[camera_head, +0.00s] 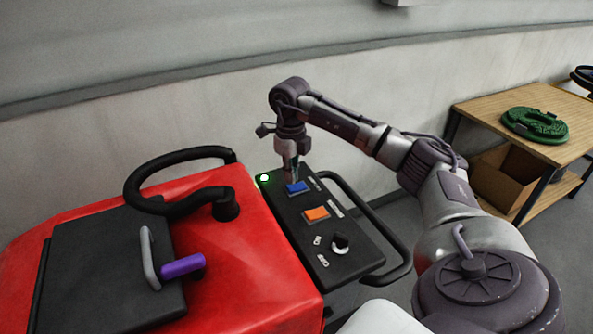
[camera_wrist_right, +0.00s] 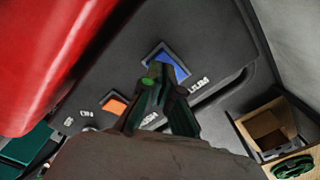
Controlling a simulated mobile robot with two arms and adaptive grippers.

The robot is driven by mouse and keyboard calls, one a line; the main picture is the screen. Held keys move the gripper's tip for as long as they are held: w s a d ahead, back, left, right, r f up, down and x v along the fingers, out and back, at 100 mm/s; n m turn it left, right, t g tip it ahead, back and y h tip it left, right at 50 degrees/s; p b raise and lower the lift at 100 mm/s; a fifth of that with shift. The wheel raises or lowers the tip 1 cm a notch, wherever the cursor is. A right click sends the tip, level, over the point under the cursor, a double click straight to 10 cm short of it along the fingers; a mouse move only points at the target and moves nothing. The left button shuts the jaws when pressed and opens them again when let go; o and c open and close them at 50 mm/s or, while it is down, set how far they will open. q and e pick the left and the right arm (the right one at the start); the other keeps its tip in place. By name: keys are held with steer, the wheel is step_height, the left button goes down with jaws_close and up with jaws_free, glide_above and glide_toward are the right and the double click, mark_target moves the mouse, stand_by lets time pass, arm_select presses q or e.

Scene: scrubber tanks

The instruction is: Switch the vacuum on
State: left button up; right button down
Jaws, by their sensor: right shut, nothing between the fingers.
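The scrubber's black control panel (camera_head: 318,230) carries a blue rocker switch (camera_head: 297,188), an orange rocker switch (camera_head: 316,214) and a black knob (camera_head: 341,241). The orange switch (camera_wrist_right: 115,104) lies to the left there. My left gripper is not in view.
The red scrubber body (camera_head: 240,240) has a black hose (camera_head: 180,200), a dark lid (camera_head: 105,270) and a purple-gripped lever (camera_head: 182,266). A black handle bar (camera_head: 398,250) borders the panel. A wooden table (camera_head: 540,105) with a green coil (camera_head: 535,125) stands at right.

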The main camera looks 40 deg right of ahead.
mark_target(292, 187)
steer(key=shift+f+b, duration=0.75)
steer(key=shift+f, duration=0.45)
stand_by(0.4)
steer(key=shift+r, duration=0.15)
steer(key=shift+r+p, duration=2.7)
steer(key=shift+r, duration=0.75)
steer(key=shift+f, duration=0.1)
